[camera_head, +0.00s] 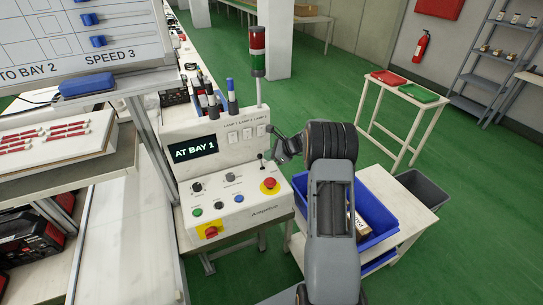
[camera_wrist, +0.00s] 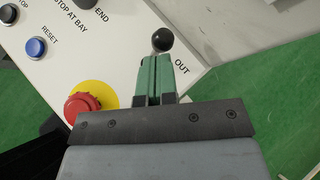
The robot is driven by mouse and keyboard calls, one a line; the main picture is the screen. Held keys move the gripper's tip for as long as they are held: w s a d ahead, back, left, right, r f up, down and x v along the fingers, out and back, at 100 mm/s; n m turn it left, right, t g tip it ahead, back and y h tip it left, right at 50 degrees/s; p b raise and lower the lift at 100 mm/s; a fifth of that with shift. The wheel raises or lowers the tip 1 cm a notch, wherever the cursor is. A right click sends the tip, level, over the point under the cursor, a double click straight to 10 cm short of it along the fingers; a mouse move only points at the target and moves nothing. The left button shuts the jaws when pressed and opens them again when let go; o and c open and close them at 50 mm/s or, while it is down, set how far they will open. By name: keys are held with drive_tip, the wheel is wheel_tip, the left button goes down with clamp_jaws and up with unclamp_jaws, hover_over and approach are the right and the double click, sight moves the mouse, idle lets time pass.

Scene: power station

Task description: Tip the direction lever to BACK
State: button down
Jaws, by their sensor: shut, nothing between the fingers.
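The direction lever is a short stick with a black ball knob (camera_wrist: 162,40), on the right of the white control box (camera_head: 232,205). The word OUT is printed to the right of the knob in the wrist view; no BACK label can be read. My gripper (camera_wrist: 161,60) is shut and empty, its green-padded fingers together with their tips right at the near side of the knob. I cannot tell whether they touch. In the head view my gripper (camera_head: 274,152) reaches the lever (camera_head: 262,159) from the right. The lever's base is hidden in the wrist view.
A red stop button on yellow (camera_head: 269,184) sits just below the lever, with a blue RESET button (camera_wrist: 36,47) in the wrist view. The box's screen (camera_head: 194,148) reads AT BAY 1. A red-green signal lamp (camera_head: 258,50) rises behind. A blue crate (camera_head: 375,240) stands right.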

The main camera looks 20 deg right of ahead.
drive_tip(key=shift+d+r, duration=0.1)
drive_tip(key=shift+r, duration=0.05)
drive_tip(key=shift+r+p, duration=0.5)
drive_tip(key=shift+r, duration=0.2)
drive_tip(key=shift+r, duration=0.1)
drive_tip(key=shift+s+d+r+p, duration=0.1)
drive_tip(key=shift+d+r+p, duration=0.1)
drive_tip(key=shift+r+p, duration=0.1)
drive_tip(key=s+d+r+p, duration=0.3)
drive_tip(key=d+r+p, duration=0.1)
drive_tip(key=d+r, duration=0.1)
drive_tip(key=shift+d+r+p, duration=0.2)
drive_tip(key=shift+r+p, duration=0.2)
drive_tip(key=shift+r, duration=0.5)
